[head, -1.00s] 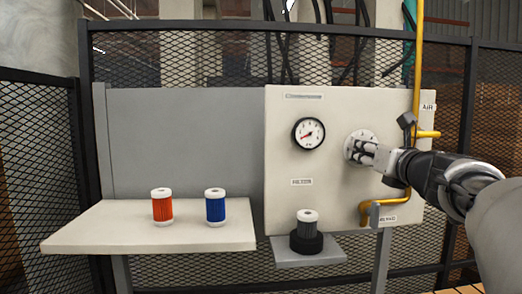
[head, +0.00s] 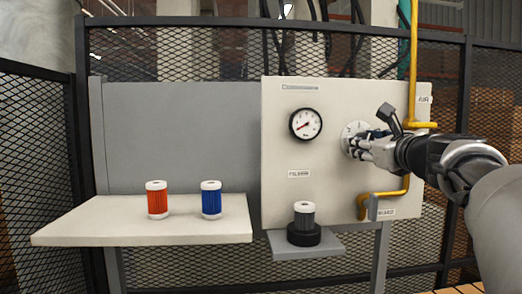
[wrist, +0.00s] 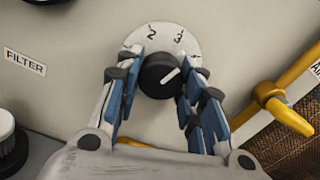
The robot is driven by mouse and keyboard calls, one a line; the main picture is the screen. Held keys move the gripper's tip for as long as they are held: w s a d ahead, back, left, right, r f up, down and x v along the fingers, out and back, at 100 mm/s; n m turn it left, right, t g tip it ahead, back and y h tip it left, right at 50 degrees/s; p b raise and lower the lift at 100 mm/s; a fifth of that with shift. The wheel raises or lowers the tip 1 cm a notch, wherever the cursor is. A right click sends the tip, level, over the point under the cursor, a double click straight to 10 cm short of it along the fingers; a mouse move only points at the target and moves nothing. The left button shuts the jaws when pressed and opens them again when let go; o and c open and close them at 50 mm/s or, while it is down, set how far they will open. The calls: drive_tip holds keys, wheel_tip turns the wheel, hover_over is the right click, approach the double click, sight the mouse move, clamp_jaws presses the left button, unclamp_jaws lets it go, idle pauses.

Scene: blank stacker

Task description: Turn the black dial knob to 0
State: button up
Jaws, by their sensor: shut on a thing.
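The black dial knob (wrist: 158,77) sits in the middle of a round white dial plate (wrist: 165,38) with the numbers 2 and 3 readable. A white pointer line on the knob points to the upper right in the wrist view, past the 3. My gripper (wrist: 158,84) has one finger on each side of the knob and is shut on it. In the head view my gripper (head: 362,146) reaches from the right to the dial plate (head: 349,135) and hides the knob. The 0 mark is not visible.
A pressure gauge (head: 306,124) is left of the dial. A yellow pipe (head: 411,60) runs along the panel's right side. A grey filter (head: 304,215) stands in a black holder below. Red (head: 157,200) and blue (head: 211,200) filters stand on the left shelf (head: 100,228).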

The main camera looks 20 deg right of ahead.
drive_tip(key=n+b, duration=0.2)
drive_tip(key=n, duration=0.1)
drive_tip(key=shift+n, duration=0.3)
drive_tip(key=n+b, duration=0.3)
drive_tip(key=n, duration=0.1)
drive_tip(key=shift+d+n, duration=0.1)
drive_tip(key=shift+n, duration=0.2)
drive_tip(key=n+b, duration=0.4)
drive_tip(key=n, duration=0.3)
drive_tip(key=shift+r, duration=0.1)
drive_tip(key=n+b, duration=0.1)
drive_tip(key=n, duration=0.3)
drive_tip(key=shift+b, duration=0.4)
drive_tip(key=n+b, duration=0.1)
drive_tip(key=n, duration=0.2)
drive_tip(key=shift+r+n, duration=0.1)
drive_tip(key=shift+n, duration=0.2)
drive_tip(key=n+b, duration=0.1)
drive_tip(key=n, duration=0.2)
drive_tip(key=shift+n+b, duration=0.75)
drive_tip(key=shift+n, duration=1.45)
